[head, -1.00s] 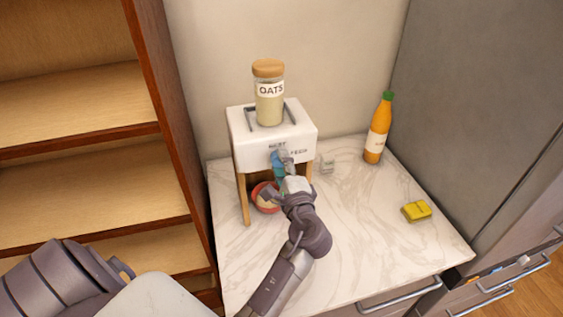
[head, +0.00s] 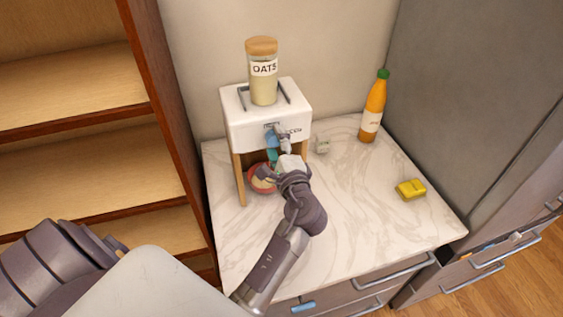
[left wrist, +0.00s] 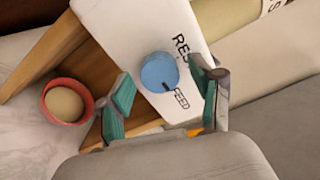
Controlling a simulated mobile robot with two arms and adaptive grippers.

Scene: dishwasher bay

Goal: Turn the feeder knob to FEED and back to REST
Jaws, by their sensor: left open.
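The feeder (head: 262,130) is a white box on wooden legs, with REST and FEED lettered on its front. In the left wrist view its round blue knob (left wrist: 158,71) sits on the white face (left wrist: 128,28), and the dark mark on the knob points toward the FEED label (left wrist: 181,99). My left gripper (head: 279,150) is at the feeder's front and mostly hides the knob in the head view. Its teal fingers (left wrist: 158,84) are open, one on each side of the knob; contact cannot be told. My right gripper is not in view.
A jar of oats (head: 263,75) stands on the feeder. A red bowl with pale contents (head: 262,178) sits below it. Wooden shelves (head: 90,88) stand left.

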